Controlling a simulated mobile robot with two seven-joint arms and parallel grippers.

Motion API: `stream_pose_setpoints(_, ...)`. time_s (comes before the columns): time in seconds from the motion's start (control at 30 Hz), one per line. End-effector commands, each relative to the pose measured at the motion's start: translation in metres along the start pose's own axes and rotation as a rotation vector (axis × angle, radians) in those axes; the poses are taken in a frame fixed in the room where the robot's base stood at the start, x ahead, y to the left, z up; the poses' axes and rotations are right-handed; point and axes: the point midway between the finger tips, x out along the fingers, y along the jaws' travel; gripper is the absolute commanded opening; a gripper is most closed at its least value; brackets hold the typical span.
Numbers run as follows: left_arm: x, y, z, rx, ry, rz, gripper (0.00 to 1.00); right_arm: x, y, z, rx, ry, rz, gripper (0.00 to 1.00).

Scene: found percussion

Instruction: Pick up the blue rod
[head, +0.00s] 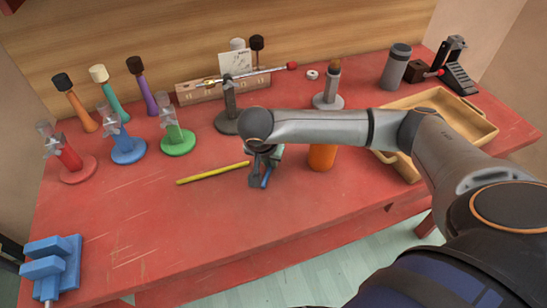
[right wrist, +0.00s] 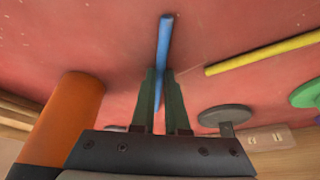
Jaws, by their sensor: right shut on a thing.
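The blue rod (head: 266,178) is thin and short. It is between the fingers of my right gripper (head: 259,176), low over the red table, in the head view. In the right wrist view the rod (right wrist: 164,42) sticks out beyond the fingertips of the gripper (right wrist: 162,85), and its near part runs down between the fingers. My right gripper is shut on it. I cannot tell whether the rod still touches the table. My left gripper is not in view.
A yellow rod (head: 212,173) lies just left of the gripper. An orange cylinder (head: 321,157) stands close on the right. A wooden tray (head: 478,133) is farther right. Red, blue and green stands (head: 178,141) are at left. A blue vise (head: 52,265) sits front left. The front middle is clear.

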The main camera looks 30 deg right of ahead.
Motion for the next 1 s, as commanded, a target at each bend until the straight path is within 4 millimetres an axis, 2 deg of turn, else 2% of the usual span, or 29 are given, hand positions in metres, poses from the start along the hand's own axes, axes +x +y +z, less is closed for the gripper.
stream_pose_setpoints(0.27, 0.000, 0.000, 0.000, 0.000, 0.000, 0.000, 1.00, -0.003, 0.000, -0.002, 0.001, 0.001, -0.001, 0.00)
stream_pose_setpoints(0.37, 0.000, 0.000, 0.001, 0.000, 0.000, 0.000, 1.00, -0.015, -0.001, -0.007, 0.002, 0.004, -0.004, 0.00)
stream_pose_setpoints(0.7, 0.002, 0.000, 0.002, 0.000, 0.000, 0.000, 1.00, -0.075, -0.001, -0.032, 0.001, 0.003, -0.004, 0.00)
stream_pose_setpoints(1.0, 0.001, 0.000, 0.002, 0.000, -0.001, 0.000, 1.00, -0.096, 0.000, -0.040, 0.000, 0.001, -0.001, 0.00)
